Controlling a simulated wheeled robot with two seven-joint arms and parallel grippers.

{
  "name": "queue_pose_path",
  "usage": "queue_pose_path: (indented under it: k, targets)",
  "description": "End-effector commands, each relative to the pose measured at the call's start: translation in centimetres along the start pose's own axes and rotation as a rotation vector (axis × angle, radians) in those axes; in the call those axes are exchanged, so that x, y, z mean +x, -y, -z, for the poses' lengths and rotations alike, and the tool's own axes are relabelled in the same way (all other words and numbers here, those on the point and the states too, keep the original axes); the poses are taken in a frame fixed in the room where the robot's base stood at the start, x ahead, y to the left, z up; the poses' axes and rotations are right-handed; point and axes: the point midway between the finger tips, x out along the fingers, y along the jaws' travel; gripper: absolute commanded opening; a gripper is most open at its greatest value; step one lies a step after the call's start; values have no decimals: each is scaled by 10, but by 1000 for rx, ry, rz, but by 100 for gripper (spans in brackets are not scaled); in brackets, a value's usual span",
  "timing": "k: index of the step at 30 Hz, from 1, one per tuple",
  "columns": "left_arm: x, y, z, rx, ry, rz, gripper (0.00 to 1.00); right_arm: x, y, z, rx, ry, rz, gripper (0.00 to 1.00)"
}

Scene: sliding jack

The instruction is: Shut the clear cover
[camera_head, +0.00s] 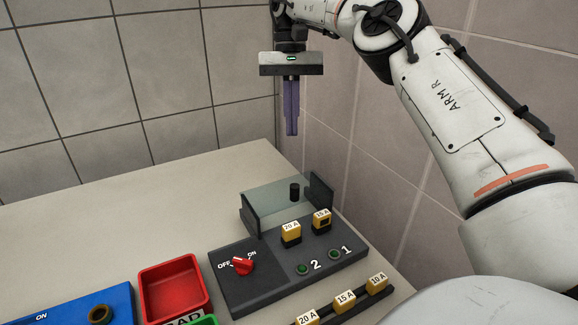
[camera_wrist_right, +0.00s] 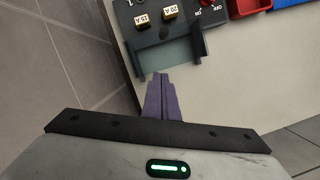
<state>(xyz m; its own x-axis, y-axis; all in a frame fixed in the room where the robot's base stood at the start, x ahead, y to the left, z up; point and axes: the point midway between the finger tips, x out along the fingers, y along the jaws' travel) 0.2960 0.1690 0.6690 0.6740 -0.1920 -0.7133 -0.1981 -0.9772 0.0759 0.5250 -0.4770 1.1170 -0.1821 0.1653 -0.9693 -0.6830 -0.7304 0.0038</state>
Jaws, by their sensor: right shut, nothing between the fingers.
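The clear cover (camera_head: 272,202) is a see-through panel with a black knob (camera_head: 294,192), between two dark side walls at the back of the dark grey switch box (camera_head: 232,281). It lies behind the two yellow fuses (camera_head: 291,232), which stand uncovered. The cover also shows in the right wrist view (camera_wrist_right: 172,55), just beyond my fingertips. My right gripper (camera_head: 291,133) points down with its purple fingers shut and empty, above and apart from the cover. It shows in the right wrist view (camera_wrist_right: 160,78) too. My left gripper is out of view.
A red rotary switch (camera_head: 242,265) and two green buttons sit on the box. In front is a rack with several yellow fuses (camera_head: 345,299). A red bin (camera_head: 174,288) and a blue box (camera_head: 75,309) stand left. The table behind is clear; a tiled wall rises close on the right.

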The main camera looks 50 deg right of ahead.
Motion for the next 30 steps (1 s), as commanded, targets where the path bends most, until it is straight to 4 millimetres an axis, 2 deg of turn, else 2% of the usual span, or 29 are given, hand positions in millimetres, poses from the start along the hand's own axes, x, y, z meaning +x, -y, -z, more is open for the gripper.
queue_pose_path:
  k: [3, 8, 15, 24, 30]
  targets:
    - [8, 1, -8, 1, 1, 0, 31, 19, -1, 0, -1, 1, 2, 0]
    - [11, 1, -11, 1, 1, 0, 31, 47, 0, 0, -1, 3, 3, 0]
    - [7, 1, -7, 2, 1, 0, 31, 94, 0, -2, 0, 2, 3, 0]
    - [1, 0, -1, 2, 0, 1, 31, 97, 0, -30, 1, -2, 4, 0]
    - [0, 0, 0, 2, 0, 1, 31, 100, 0, -38, 2, -3, 4, 0]
